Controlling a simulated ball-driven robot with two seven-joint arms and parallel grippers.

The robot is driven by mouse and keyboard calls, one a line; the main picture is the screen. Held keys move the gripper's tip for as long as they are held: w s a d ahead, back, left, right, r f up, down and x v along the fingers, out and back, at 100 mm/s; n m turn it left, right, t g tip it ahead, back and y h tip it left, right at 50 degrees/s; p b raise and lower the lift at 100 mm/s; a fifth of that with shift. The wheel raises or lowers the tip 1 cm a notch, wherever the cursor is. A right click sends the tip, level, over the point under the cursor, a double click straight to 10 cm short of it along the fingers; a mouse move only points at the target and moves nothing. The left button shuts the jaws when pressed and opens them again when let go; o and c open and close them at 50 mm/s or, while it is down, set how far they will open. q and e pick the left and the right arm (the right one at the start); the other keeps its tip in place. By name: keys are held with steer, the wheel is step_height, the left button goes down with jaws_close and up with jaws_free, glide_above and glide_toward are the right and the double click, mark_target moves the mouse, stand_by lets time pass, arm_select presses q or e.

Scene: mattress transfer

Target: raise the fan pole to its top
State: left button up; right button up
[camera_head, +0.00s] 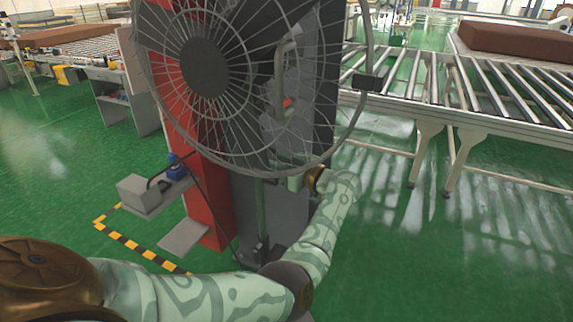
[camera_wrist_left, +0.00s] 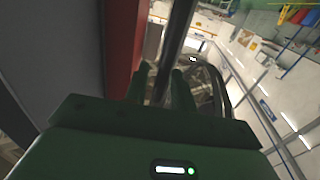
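The standing fan (camera_head: 205,70) is large and close, with its round wire cage across the upper middle of the head view. The fan pole (camera_head: 262,215) runs down below the cage to a dark base. My left gripper (camera_head: 284,180) is at the pole, just under the cage, and partly hidden by it. In the left wrist view, the pole (camera_wrist_left: 179,40) passes between the two fingers of my left gripper (camera_wrist_left: 163,85), which appear closed around it with little gap. The fan cage (camera_wrist_left: 210,92) also shows there beyond the fingers. My right gripper is not in view.
A red column (camera_head: 212,210) stands right behind the fan, with a grey box on a bracket (camera_head: 143,192) at its left. A roller conveyor (camera_head: 490,105) with a brown mattress (camera_head: 515,40) is at the right. Green floor (camera_head: 480,250) is clear at lower right.

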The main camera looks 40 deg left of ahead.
arm_select(q)
steer(key=d, duration=1.6)
steer(key=shift+w+b, duration=0.35)
steer(key=shift+b, duration=0.05)
steer(key=shift+d, duration=0.1)
